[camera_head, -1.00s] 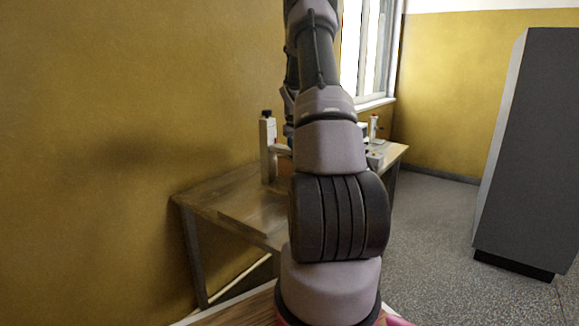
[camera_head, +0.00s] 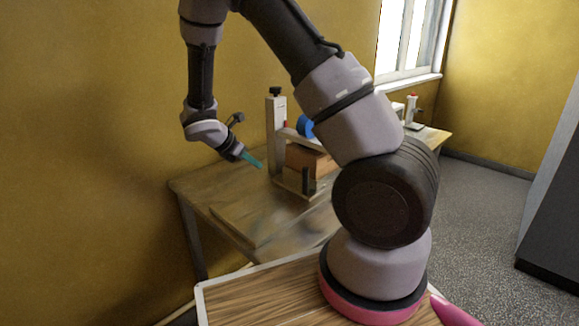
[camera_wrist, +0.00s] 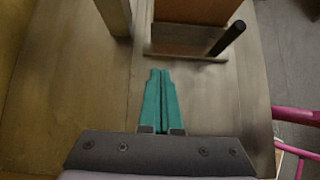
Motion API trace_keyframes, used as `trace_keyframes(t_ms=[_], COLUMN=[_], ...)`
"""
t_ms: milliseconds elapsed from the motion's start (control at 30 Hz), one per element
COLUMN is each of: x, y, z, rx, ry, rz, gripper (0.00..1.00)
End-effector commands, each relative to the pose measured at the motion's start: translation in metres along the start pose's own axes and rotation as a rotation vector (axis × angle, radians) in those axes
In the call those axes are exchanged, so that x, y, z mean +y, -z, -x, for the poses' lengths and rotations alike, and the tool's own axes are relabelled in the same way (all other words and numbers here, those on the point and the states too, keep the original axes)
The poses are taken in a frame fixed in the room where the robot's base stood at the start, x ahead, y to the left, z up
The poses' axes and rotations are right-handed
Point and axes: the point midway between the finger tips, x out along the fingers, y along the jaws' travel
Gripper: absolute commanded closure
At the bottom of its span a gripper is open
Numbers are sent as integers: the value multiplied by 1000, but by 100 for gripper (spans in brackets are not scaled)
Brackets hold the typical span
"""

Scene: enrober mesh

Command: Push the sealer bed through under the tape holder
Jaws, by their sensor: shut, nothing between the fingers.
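The sealer stands on the wooden table with an upright post (camera_head: 276,135) and a tape holder arm carrying a blue tape roll (camera_head: 304,126). The sealer bed (camera_head: 290,184) is low beneath it, with a brown box (camera_head: 309,160) on it and a dark upright peg (camera_head: 306,181) at its near side. In the wrist view I see the bed's near edge (camera_wrist: 186,56), the peg (camera_wrist: 227,39), part of the box (camera_wrist: 197,9) and a post (camera_wrist: 115,15). My gripper (camera_head: 258,163) has its teal fingers (camera_wrist: 160,72) together, empty, just short of the bed's near edge, apart from it.
A small device with a red top (camera_head: 412,108) stands at the far end. A yellow wall (camera_head: 90,150) runs along the left side.

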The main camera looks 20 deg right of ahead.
Motion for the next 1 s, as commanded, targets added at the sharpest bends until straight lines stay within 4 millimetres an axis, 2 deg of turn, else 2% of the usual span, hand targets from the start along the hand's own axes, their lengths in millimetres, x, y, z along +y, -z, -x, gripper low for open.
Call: trace_keyframes(t_ms=[133,267,633,800,1000], x=[0,0,1,2,3], y=[4,3,3,-16,-25], z=[-3,-22,-100,-116,-125], rx=[-9,-9,-7,-7,-6], ry=[-13,-10,-9,-11,-13], rz=[34,32,29,26,28], gripper=[100,100,100,100,100])
